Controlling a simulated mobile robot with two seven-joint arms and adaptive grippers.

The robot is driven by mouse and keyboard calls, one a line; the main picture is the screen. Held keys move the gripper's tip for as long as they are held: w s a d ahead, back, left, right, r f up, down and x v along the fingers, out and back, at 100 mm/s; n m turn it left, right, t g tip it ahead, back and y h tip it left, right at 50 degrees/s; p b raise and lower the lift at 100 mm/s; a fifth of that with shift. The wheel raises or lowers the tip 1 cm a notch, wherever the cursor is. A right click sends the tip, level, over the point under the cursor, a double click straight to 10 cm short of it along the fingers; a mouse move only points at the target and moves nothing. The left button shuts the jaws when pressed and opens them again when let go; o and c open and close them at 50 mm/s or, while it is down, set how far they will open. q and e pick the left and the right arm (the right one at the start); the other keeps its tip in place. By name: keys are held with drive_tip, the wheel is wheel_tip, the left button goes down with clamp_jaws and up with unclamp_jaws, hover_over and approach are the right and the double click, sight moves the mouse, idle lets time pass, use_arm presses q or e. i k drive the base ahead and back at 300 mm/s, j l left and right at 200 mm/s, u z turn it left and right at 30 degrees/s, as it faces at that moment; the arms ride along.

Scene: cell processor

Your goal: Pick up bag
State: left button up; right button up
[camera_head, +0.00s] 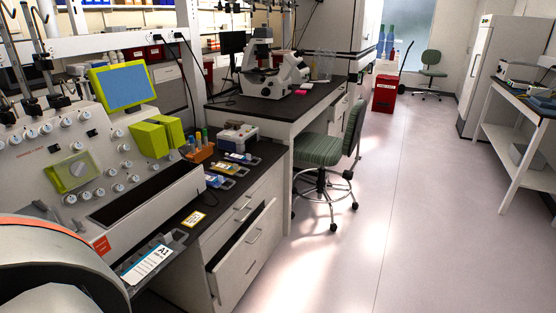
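No object stands out clearly as a bag. Several small flat packs with coloured parts lie on the dark counter: a blue and white one (240,157), a yellow one (229,169) and another blue one (216,180). They are too small to tell whether any is a bag. A white card marked A1 (147,263) lies on a grey tray at the front of the cell processor (90,150), a white machine with knobs and a screen. Neither of my grippers shows.
An orange rack with tubes (200,152) and a grey-white box (238,136) stand on the counter. A drawer (243,255) below sticks out. A green swivel chair (321,150) stands beside the bench. The floor (420,210) to the right is clear.

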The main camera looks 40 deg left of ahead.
sight(225, 167)
drive_tip(key=i+l, duration=0.1)
drive_tip(key=i, duration=0.65)
drive_tip(key=i+l, duration=0.1)
drive_tip(key=i, duration=0.6)
drive_tip(key=i+l+u, duration=0.1)
drive_tip(key=i+u, duration=0.4)
drive_tip(key=i+l+u, duration=0.25)
drive_tip(key=u, duration=0.2)
drive_tip(key=i+l+u, duration=0.65)
drive_tip(key=l+u, duration=0.3)
